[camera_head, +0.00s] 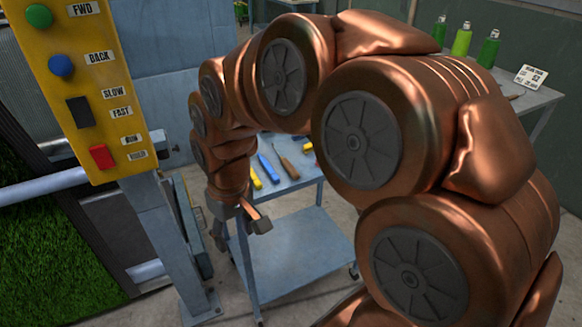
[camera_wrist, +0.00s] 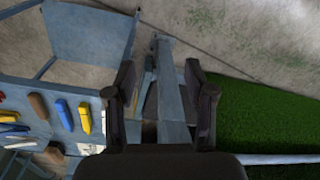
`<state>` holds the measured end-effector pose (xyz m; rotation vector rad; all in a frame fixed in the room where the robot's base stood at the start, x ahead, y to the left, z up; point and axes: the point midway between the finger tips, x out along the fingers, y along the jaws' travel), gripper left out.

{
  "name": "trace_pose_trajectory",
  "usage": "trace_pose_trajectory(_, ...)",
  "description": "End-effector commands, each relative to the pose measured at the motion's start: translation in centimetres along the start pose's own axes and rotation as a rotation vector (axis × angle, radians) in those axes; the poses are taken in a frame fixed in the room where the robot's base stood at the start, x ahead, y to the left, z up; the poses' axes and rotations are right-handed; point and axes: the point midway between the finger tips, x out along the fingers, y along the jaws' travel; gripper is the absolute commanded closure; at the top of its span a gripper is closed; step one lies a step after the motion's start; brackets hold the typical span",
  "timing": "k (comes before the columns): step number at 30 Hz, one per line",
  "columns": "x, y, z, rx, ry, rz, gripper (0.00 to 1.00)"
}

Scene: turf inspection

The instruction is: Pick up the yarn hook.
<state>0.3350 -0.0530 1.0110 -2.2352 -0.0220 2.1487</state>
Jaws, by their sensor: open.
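Several hand tools lie on the top of a blue-grey cart in the head view. One has a brown handle (camera_head: 287,166) and a thin end, and may be the yarn hook; I cannot tell for sure. A brown handle also shows at the left of the wrist view (camera_wrist: 38,106). My gripper (camera_head: 241,224) hangs in front of the cart's left side, pointing down. In the wrist view its two fingers (camera_wrist: 166,88) are spread, with nothing between them. The tools lie to the left of the fingers there.
Beside the brown handle lie a blue tool (camera_head: 268,169) and a yellow tool (camera_head: 255,181). The cart's lower shelf (camera_head: 300,255) is bare. A yellow button panel (camera_head: 75,85) on a grey post stands at left, near green turf (camera_head: 45,245). Green bottles (camera_head: 461,40) stand on a back table.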

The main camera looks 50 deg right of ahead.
Motion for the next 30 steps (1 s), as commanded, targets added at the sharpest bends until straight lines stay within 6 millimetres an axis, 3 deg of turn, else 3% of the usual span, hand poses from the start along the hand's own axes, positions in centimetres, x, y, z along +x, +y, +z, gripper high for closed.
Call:
trace_pose_trajectory(1,0.0,1.6,-2.2,0.018,0.03,-0.006,0.46)
trace_pose_trajectory(3,0.0,3.9,-4.7,0.039,0.07,-0.007,0.46)
trace_pose_trajectory(9,0.2,12.4,-10.9,0.12,0.193,0.006,0.46)
trace_pose_trajectory(13,0.7,19.1,-13.4,0.183,0.263,0.032,0.46)
trace_pose_trajectory(18,1.5,26.4,-14.5,0.254,0.323,0.072,0.46)
trace_pose_trajectory(21,1.8,29.2,-14.6,0.281,0.344,0.093,0.46)
trace_pose_trajectory(24,1.9,30.7,-14.5,0.295,0.355,0.104,0.46)
trace_pose_trajectory(30,3.1,31.3,-14.9,0.298,0.354,0.105,0.46)
